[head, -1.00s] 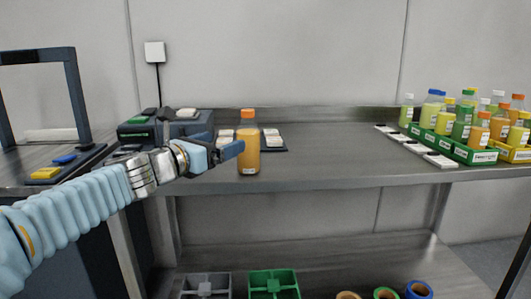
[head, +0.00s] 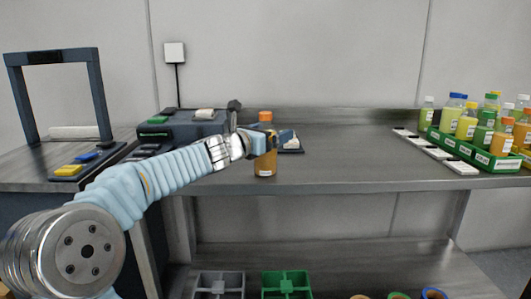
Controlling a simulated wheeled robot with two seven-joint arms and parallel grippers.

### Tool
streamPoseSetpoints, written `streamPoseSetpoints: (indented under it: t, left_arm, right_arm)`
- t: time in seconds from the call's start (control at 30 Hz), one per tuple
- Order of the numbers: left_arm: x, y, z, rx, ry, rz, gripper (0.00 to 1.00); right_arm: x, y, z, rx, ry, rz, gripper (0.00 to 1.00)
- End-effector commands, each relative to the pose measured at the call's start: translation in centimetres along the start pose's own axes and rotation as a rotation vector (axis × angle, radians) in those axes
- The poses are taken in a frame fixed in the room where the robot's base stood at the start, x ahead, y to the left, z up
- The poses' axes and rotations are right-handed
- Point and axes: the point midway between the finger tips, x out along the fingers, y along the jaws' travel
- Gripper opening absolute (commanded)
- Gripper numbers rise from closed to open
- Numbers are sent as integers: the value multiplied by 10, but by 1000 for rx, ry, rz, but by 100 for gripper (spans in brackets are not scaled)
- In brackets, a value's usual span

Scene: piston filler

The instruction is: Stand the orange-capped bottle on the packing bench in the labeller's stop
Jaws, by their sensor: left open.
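The orange-capped bottle (head: 265,166), filled with orange liquid, stands upright near the front edge of the grey bench (head: 350,170). My left gripper (head: 276,139) is open at the bottle's upper body, just below the cap. Its dark fingers hide part of the bottle, and I cannot tell whether they touch it. A dark machine (head: 180,130) with a green button and a pale roll stands behind and left of the bottle; it may be the labeller. I cannot make out its stop, and my arm covers part of its front. My right gripper is out of view.
A green crate (head: 478,152) of filled bottles stands at the right, with white blocks (head: 437,153) beside it. A dark frame (head: 58,90) stands at the left. Grey (head: 219,285) and green (head: 286,284) bins sit on the lower shelf. The bench's middle is clear.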

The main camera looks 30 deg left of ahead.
Motion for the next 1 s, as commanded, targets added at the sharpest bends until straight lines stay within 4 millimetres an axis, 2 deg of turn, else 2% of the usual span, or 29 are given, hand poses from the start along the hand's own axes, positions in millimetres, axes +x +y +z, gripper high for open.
streamPoseSetpoints:
  t: [0.13,0.77,1.0]
  left_arm:
    - [0,0,0,0,0,0,97]
    - [-1,0,0,1,0,0,1]
    - [-1,0,2,1,-2,0,0]
  right_arm:
    - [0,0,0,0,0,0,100]
    - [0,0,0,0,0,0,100]
    - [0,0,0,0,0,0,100]
